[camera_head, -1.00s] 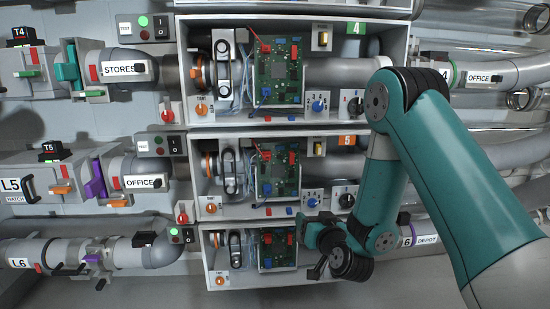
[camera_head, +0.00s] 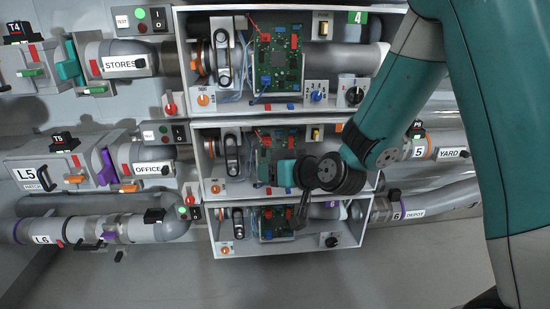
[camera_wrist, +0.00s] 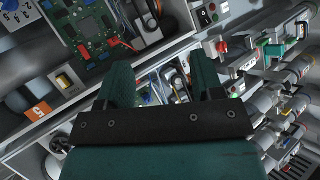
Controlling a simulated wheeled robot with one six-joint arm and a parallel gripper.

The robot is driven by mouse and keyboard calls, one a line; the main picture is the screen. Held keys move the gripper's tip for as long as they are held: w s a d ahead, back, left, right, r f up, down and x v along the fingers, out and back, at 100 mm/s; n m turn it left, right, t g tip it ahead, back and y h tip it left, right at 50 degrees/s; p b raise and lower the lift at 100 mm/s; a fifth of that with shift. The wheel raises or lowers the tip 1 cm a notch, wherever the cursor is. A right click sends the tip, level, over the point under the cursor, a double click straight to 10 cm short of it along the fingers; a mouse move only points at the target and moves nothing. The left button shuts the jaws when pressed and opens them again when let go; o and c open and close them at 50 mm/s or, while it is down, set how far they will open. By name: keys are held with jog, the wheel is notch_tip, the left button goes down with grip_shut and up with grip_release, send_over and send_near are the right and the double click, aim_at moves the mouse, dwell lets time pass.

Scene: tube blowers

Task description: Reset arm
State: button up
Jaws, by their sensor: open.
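My arm comes in from the upper right in the head view and bends down to its wrist in front of unit 5's right half. My gripper (camera_wrist: 162,78) shows in the wrist view with its two teal fingers apart and nothing held between them. Beyond the fingers is an open box with wires and round parts. In the head view, the wrist hides part of the unit 5 box (camera_head: 206,156), and a dark end part hangs before the unit 6 box (camera_head: 290,248). The fingers cannot be made out clearly there.
The unit 4 box (camera_head: 186,60) stands above, with a circuit board (camera_head: 277,58) inside. Pipes labelled STORES (camera_head: 120,63), OFFICE (camera_head: 152,170) and L6 (camera_head: 42,239) lie left. YARD (camera_head: 449,153) and DEPOT (camera_head: 415,215) pipes lie right. The floor below is clear.

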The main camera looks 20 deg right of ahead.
jog(key=shift+s+a+r, duration=0.25)
jog(key=shift+a+r, duration=0.05)
jog(key=shift+r, duration=0.2)
jog(key=s+a+r+n+g+y, duration=0.1)
jog(key=s+a+r+n+g, duration=0.1)
jog(key=s+a+g, duration=0.3)
jog(key=s+a+r+n+g+y, duration=0.1)
jog(key=s+a+r+n+g, duration=0.15)
jog(key=s, duration=0.55)
jog(key=s+d+r+n+g+h+p, duration=0.1)
jog(key=s+r+g, duration=0.1)
jog(key=s, duration=0.5)
jog(key=s+d+r+n+g+h+p, duration=0.1)
jog(key=s+r+g, duration=0.2)
jog(key=s, duration=0.5)
notch_tip(320, 180, up, 22)
jog(key=p, duration=2.2)
jog(key=shift+w+d, duration=0.2)
jog(key=shift+w, duration=0.15)
jog(key=shift+f, duration=0.1)
